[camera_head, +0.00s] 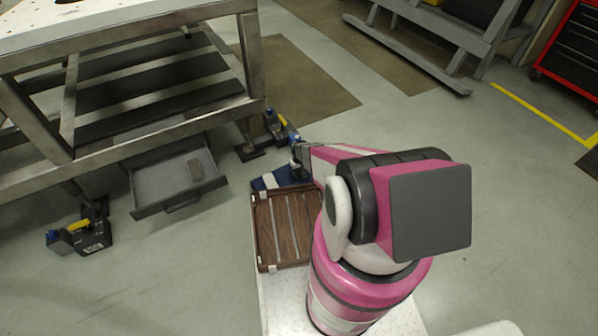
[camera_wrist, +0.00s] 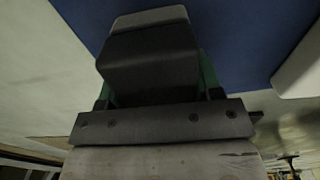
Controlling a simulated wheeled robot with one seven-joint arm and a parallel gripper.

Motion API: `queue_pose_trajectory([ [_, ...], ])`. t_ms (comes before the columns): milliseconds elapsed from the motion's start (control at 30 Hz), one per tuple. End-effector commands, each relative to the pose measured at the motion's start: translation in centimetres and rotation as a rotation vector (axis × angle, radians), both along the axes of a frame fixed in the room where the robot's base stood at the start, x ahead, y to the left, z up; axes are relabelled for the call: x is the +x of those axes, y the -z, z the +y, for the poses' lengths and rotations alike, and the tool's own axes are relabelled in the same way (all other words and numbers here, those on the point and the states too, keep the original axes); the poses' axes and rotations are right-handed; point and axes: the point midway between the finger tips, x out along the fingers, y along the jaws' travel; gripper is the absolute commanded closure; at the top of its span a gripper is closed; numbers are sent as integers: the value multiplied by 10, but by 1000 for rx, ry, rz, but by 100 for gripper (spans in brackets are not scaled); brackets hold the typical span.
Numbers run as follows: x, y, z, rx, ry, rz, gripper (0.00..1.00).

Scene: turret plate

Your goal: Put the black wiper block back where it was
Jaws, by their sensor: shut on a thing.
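A black block with a paler grey strip along its far edge, which looks like the wiper block (camera_wrist: 152,62), fills the middle of the wrist view. My gripper (camera_wrist: 155,88) is shut on it, with green bits showing at both sides of the block. Behind the block is a plain blue surface (camera_wrist: 235,35). In the head view my gripper (camera_head: 298,160) is at the end of my arm, near a dark blue patch (camera_head: 264,183) beyond the wooden slatted tray (camera_head: 258,235). The block cannot be made out clearly there, and my arm hides part of that area.
An open grey drawer (camera_head: 150,207) sticks out below the steel table (camera_head: 255,60) and holds a small grey-brown block (camera_head: 196,170). Black and yellow devices stand on the floor by the table legs, at left (camera_head: 85,238) and behind my gripper (camera_head: 272,122).

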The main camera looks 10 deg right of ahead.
Motion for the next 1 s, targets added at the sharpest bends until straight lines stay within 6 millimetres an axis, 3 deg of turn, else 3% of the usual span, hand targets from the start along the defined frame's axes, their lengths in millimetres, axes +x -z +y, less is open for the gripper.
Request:
queue_pose_trajectory([
  [67, 0, 3, 0, 0, 0, 0, 60],
  [100, 0, 3, 0, 0, 0, 0, 37],
  [167, 0, 3, 0, 0, 0, 0, 18],
  [200, 0, 3, 0, 0, 0, 0, 15],
  [667, -1, -8, 0, 0, 0, 0, 15],
  [1000, -2, -64, 0, 0, 0, -1, 15],
])
